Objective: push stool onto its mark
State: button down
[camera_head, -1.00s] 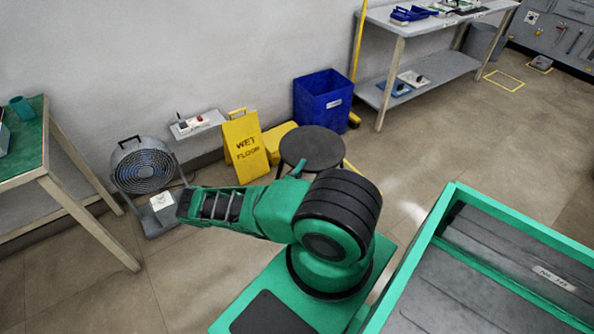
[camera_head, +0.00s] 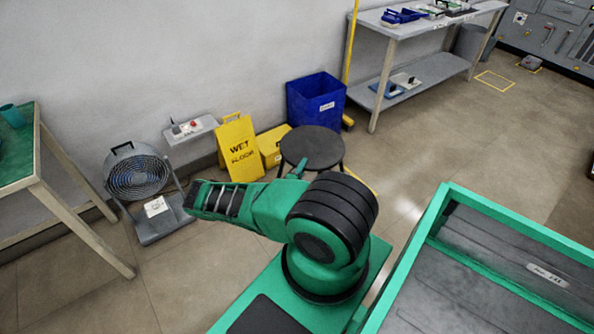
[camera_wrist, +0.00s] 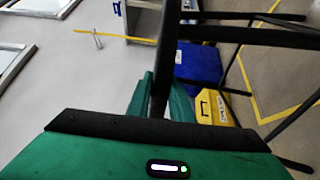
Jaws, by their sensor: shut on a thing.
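The stool (camera_head: 312,146) has a round dark seat and thin dark legs. It stands upright just beyond my arm in the head view. In the wrist view, a dark stool bar (camera_wrist: 163,65) runs between the green fingers of my gripper (camera_wrist: 160,98), which is shut on it. In the head view only a green tip of my gripper (camera_head: 299,169) shows below the seat; my arm hides the rest. Yellow floor tape (camera_wrist: 272,78) shows beyond the stool legs in the wrist view; I cannot tell its whole outline.
A yellow wet-floor sign (camera_head: 240,150), yellow box (camera_head: 272,150) and blue bin (camera_head: 315,103) stand behind the stool by the wall. A fan (camera_head: 138,177) stands left. A grey bench (camera_head: 390,110) is at back right. Another yellow outline (camera_head: 495,81) lies on open floor.

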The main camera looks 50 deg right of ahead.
aim_at(330, 152)
jog(key=shift+s+d+f, duration=0.2)
jog(key=shift+s+d, duration=0.1)
jog(key=shift+d, duration=0.1)
jog(key=shift+s+d, duration=0.2)
jog(key=shift+d, duration=0.6)
jog(key=shift+s+d, duration=0.2)
jog(key=shift+d, duration=0.6)
jog(key=shift+s+d, duration=0.2)
jog(key=shift+d, duration=0.6)
jog(key=shift+s+d, duration=0.2)
jog(key=shift+d, duration=0.6)
jog(key=shift+s+d, duration=0.2)
jog(key=shift+d, duration=0.6)
jog(key=shift+s+d, duration=0.2)
jog(key=shift+d, duration=0.6)
jog(key=shift+d, duration=0.1)
jog(key=shift+s+d, duration=0.25)
jog(key=shift+d, duration=0.5)
jog(key=shift+s+d, duration=0.2)
jog(key=shift+d, duration=0.6)
jog(key=shift+s+d, duration=0.25)
jog(key=shift+d, duration=0.6)
